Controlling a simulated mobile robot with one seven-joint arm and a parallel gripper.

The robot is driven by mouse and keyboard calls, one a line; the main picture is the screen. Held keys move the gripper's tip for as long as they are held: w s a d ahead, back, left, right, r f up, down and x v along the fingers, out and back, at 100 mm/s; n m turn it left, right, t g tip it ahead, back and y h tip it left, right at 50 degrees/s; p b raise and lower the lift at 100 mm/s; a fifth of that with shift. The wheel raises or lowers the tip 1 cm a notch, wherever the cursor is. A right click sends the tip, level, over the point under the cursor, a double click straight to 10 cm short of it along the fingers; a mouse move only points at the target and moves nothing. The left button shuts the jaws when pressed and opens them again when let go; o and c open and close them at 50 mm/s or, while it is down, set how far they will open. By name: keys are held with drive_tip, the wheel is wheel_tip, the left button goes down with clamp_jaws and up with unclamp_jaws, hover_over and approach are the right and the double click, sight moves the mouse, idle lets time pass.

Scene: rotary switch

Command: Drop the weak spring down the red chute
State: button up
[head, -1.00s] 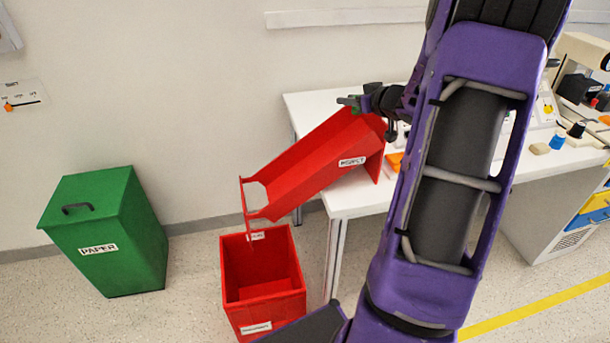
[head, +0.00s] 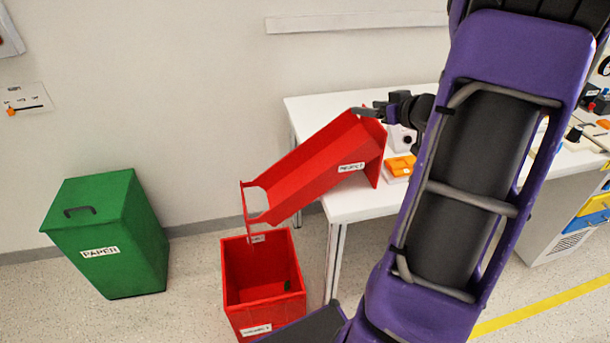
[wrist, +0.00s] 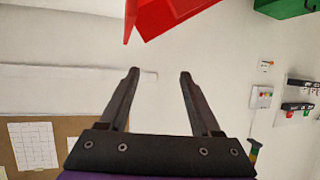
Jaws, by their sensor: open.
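The red chute (head: 315,165), labelled REJECT, slopes down to the left from the white table's edge. Its lower end hangs over an open red bin (head: 235,285). A small dark green piece (head: 288,285), probably the weak spring, shows inside the bin against its right wall; it is too small to make out coils. My gripper (head: 365,112) is at the chute's upper end. In the wrist view my gripper (wrist: 160,74) has its two fingers apart with nothing between them, and part of the chute (wrist: 165,15) shows beyond the fingertips.
A green bin labelled PAPER (head: 110,235) stands on the floor at the left. The white table (head: 350,205) carries an orange-topped switch box (head: 400,166) right of the chute. My purple arm hides much of the table. The wall behind is mostly bare.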

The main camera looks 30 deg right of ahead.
drive_tip(key=p+v, duration=0.1)
drive_tip(key=v, duration=0.7)
drive_tip(key=shift+s+r, duration=0.15)
drive_tip(key=shift+s, duration=0.1)
drive_tip(key=shift+w, duration=0.1)
